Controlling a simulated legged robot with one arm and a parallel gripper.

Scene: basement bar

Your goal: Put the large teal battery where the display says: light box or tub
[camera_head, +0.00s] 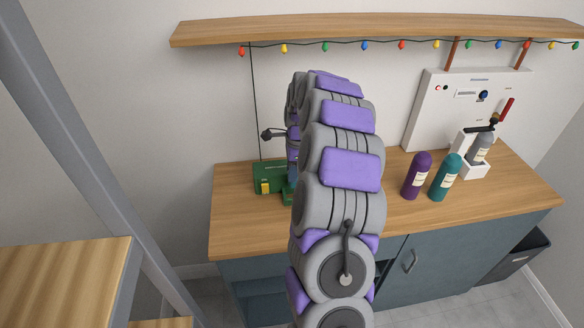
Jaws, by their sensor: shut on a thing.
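My arm rises through the middle of the camera_head view and bends down towards the counter. Its thick grey and purple links hide my gripper and whatever is in it. A narrow bluish sliver shows left of the arm, too small to identify. A dark open-topped bin (514,265) stands on the floor at the right and may be the tub. I cannot identify a light box.
A green box (267,174) with a yellow latch sits left of my arm on the wooden counter (240,228). A shelf (370,32) hangs above.

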